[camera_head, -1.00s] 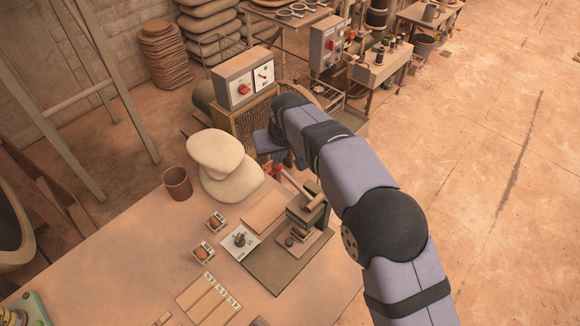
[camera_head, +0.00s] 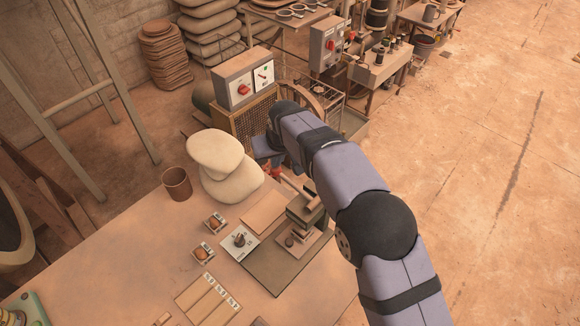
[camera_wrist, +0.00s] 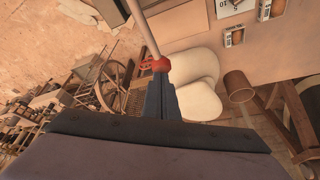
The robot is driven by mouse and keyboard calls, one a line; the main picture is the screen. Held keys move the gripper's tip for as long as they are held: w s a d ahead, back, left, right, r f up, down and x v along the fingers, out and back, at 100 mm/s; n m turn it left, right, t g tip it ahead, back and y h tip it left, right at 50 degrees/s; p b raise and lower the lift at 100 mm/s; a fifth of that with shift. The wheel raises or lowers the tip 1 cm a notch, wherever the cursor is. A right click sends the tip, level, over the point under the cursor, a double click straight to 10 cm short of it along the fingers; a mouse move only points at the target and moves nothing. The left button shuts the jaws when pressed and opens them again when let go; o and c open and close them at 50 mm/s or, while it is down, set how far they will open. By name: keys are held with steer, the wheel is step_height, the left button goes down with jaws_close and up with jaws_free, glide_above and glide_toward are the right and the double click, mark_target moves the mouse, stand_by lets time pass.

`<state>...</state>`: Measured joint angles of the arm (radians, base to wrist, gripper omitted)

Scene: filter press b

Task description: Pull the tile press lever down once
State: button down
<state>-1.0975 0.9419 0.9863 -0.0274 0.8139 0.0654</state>
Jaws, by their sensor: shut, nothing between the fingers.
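The tile press (camera_head: 304,213) stands on a dark green base board (camera_head: 272,266) at the table's far right edge. Its lever is a pale rod (camera_wrist: 146,30) ending in a red knob (camera_wrist: 160,65) in the wrist view. The red knob also shows in the head view (camera_head: 273,171), partly hidden below my gripper. My gripper (camera_wrist: 155,76) is shut with nothing between its fingers. Its fingertips are right at the red knob; I cannot tell whether they touch it. In the head view, my gripper (camera_head: 268,150) is partly covered by my arm.
Pale stacked sacks or clay lumps (camera_head: 222,168) stand close to the left of the lever, with a brown cup (camera_head: 177,184) beside them. A control box (camera_head: 244,78) stands behind. The table's front left (camera_head: 110,270) is mostly bare.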

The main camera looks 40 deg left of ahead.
step_height(320, 180, up, 13)
steer(key=p, duration=0.9)
stand_by(0.8)
stand_by(0.3)
steer(key=w+d+f+m+h+b, duration=0.15)
steer(key=w+d, duration=0.25)
steer(key=d, duration=0.6)
steer(key=w+d+f+m+b, duration=0.1)
steer(key=w+d+m+b, duration=0.15)
steer(key=d, duration=0.85)
steer(key=w+d+f+m+h+b, duration=0.15)
steer(key=w+d, duration=0.25)
steer(key=d, duration=0.6)
steer(key=s+d+f+m+g+b, duration=0.1)
steer(key=s+d+f, duration=0.15)
steer(key=d, duration=0.55)
steer(key=s+d+f+m+b, duration=0.1)
steer(key=s+d+m, duration=0.15)
steer(key=d, duration=0.55)
steer(key=s+d+f+m+b, duration=0.1)
steer(key=s+d+f, duration=0.2)
steer(key=s+d, duration=0.2)
steer(key=s+d+f+m+g+h+b, duration=0.1)
steer(key=s+d+f+m, duration=0.1)
steer(key=s+d, duration=0.4)
steer(key=s+f, duration=0.1)
steer(key=s, duration=0.2)
